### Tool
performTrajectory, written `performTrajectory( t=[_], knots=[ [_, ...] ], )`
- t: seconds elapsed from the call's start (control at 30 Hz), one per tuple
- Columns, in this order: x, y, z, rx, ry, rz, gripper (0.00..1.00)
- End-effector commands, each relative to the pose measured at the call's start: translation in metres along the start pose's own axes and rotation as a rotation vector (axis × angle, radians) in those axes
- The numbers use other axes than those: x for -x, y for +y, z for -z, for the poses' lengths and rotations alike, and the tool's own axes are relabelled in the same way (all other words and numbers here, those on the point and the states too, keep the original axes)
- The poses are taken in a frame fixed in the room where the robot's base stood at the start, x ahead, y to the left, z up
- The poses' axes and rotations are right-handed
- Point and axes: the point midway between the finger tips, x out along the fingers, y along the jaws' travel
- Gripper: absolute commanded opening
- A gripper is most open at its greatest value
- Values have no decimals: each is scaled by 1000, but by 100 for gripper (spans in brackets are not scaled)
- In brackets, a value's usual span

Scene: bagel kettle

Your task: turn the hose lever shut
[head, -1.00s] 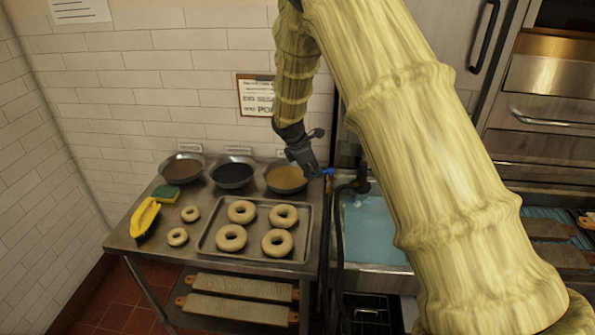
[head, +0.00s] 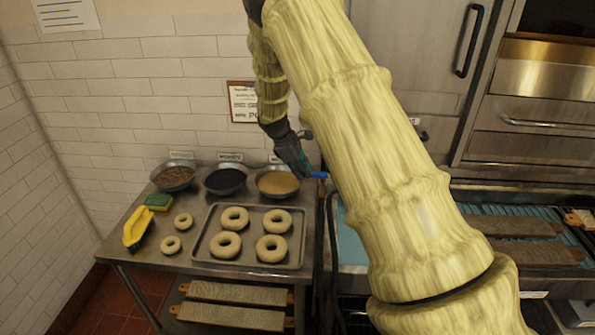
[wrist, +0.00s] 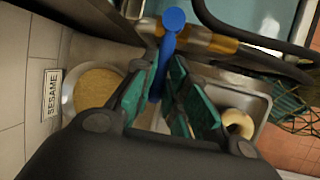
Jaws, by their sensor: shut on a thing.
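The blue hose lever (wrist: 168,52) stands between the green-padded fingers of my gripper (wrist: 172,80) in the wrist view, its round end projecting past the fingertips. The fingers are shut on it. The brass fitting (wrist: 205,40) of the hose lies just beyond the lever. In the head view the lever's blue end (head: 319,175) shows just right of my gripper (head: 308,173), beside the right end of the metal table. My forearm hides most of the hose and part of the sink in the head view.
On the metal table (head: 190,262), bowls of toppings line the back, the nearest being the sesame bowl (head: 277,182). A tray (head: 205,250) of dough rings lies in front. A water-filled sink (head: 352,245) is right of the table. The tiled wall (head: 150,120) is close behind.

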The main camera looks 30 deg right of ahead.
Motion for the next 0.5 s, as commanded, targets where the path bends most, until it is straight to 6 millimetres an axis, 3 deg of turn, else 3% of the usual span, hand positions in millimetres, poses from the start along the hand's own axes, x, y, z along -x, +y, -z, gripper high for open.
performTrajectory(
  t=[0.17, 0.2, 0.3, 0.5],
  knots=[
    [0, 1, -1, 0, -2, -1, 0],
    [0, 1, -1, 0, -2, -1, 18],
    [0, 1, 0, 1, -2, -1, 36],
    [1, 0, 1, 3, -1, -2, 36]
  ],
)
